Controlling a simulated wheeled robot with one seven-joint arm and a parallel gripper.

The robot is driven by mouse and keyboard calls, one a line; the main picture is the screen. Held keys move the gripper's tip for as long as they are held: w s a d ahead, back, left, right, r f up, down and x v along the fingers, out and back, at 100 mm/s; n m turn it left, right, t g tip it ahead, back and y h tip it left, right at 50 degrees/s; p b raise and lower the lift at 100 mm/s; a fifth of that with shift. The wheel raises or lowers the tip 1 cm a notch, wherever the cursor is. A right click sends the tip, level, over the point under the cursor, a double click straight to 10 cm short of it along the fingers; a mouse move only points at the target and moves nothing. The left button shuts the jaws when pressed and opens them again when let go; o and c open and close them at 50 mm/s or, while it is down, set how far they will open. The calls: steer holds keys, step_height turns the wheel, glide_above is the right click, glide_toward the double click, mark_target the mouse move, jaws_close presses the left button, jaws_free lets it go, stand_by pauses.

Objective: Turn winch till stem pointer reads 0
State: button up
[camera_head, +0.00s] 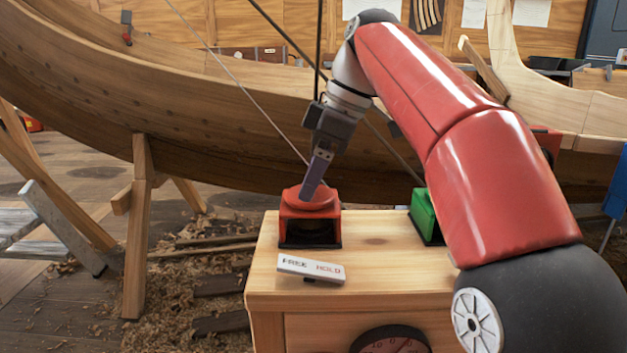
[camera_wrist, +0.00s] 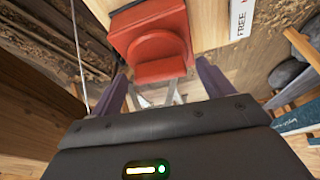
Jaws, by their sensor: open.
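A red winch (camera_head: 310,203) on a dark base stands at the left of a wooden bench top. My gripper (camera_head: 313,190) points down at it, its fingers in front of or over its top; contact cannot be told. In the wrist view the red winch (camera_wrist: 150,40) lies just beyond the open fingers of my gripper (camera_wrist: 163,92). A grey metal piece (camera_wrist: 160,97) shows between them. A green winch (camera_head: 425,215) is partly hidden behind my arm. A dark dial (camera_head: 390,342) on the bench front is cut off by the frame edge. I cannot make out the stem pointer.
A FREE/HOLD plate (camera_head: 311,268) lies in front of the red winch on the bench (camera_head: 350,272). A planked wooden hull (camera_head: 215,105) curves behind, held by wooden props (camera_head: 138,235). Thin lines run down towards the winches. Shavings and offcuts cover the floor at left.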

steer(key=shift+a+f, duration=0.1)
steer(key=shift+f, duration=0.1)
steer(key=c, duration=1)
steer(key=shift+m, duration=0.3)
steer(key=m+t+p, duration=0.1)
steer(key=m, duration=0.2)
steer(key=shift+s+r+h, duration=0.1)
steer(key=shift+s+h, duration=0.05)
steer(key=shift+h, duration=0.25)
steer(key=m, duration=0.2)
steer(key=m+t+p, duration=0.1)
steer(key=m, duration=0.1)
steer(key=shift+a+t+h, duration=0.1)
steer(key=shift+t+h, duration=0.2)
steer(key=shift+h, duration=0.1)
steer(key=m+h+p, duration=0.1)
steer(key=m, duration=0.2)
steer(key=m+h+p, duration=0.1)
steer(key=m, duration=0.2)
steer(key=shift+s+a+t+p, duration=0.1)
steer(key=shift+a+t+p, duration=0.05)
steer(key=shift+t+p, duration=0.25)
